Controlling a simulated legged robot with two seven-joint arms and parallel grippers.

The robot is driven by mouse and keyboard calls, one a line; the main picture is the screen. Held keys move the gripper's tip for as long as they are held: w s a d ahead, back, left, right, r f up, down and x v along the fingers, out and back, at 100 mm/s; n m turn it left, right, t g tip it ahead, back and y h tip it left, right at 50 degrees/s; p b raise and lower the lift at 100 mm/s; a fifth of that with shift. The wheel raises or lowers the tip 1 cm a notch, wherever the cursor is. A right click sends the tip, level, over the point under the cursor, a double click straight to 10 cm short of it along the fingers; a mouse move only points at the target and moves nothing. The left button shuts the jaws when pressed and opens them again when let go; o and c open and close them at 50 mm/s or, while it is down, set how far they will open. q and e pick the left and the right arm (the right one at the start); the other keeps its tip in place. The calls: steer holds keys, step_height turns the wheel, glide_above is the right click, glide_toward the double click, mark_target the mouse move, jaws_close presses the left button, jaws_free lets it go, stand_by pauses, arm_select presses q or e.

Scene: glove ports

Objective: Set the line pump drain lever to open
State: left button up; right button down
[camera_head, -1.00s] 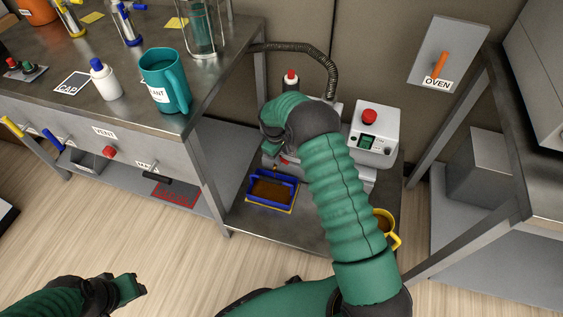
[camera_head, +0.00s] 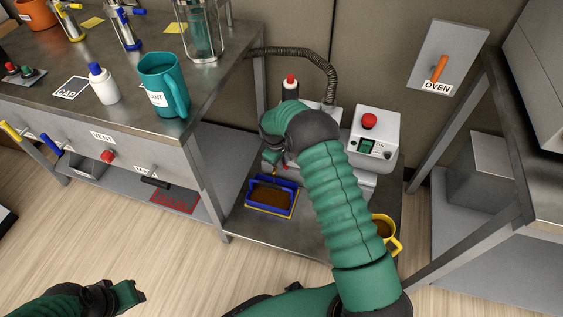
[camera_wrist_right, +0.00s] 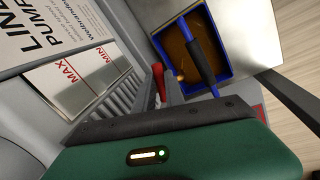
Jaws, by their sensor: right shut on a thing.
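The line pump (camera_head: 372,142) is a pale grey machine on the low shelf, partly hidden behind my right arm. In the right wrist view its panel reads LINE PUMP (camera_wrist_right: 45,30), with a MAX/MIN level window (camera_wrist_right: 75,72). The red drain lever (camera_wrist_right: 158,80) shows between the fingers of my right gripper (camera_wrist_right: 168,88), which is shut on it. In the head view, this gripper (camera_head: 273,156) is at the pump's front left, above a blue tray (camera_head: 270,196) of brown liquid. A small brass-coloured spout (camera_wrist_right: 181,76) shows beside the lever. My left gripper (camera_head: 130,291) is low at left, away from everything; its jaw opening is unclear.
A yellow mug (camera_head: 385,230) stands on the shelf right of my right arm. A ribbed hose (camera_head: 325,68) arches behind the pump. The bench (camera_head: 215,85) with a teal mug (camera_head: 163,85) is at left. An oven switch panel (camera_head: 448,58) is on the wall.

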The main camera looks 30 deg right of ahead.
mark_target(274, 173)
steer(key=shift+w+a+m+g+p, duration=0.15)
steer(key=shift+a+m+g+p, duration=0.2)
steer(key=shift+m, duration=1.6)
steer(key=shift+w+a+m+g+p, duration=0.2)
steer(key=shift+a+m+g, duration=0.3)
steer(key=shift+m, duration=1.5)
steer(key=shift+w+a+m+g+p, duration=0.2)
steer(key=shift+a+m, duration=0.35)
steer(key=shift+m, duration=1.4)
steer(key=c, duration=1.4)
jaws_free()
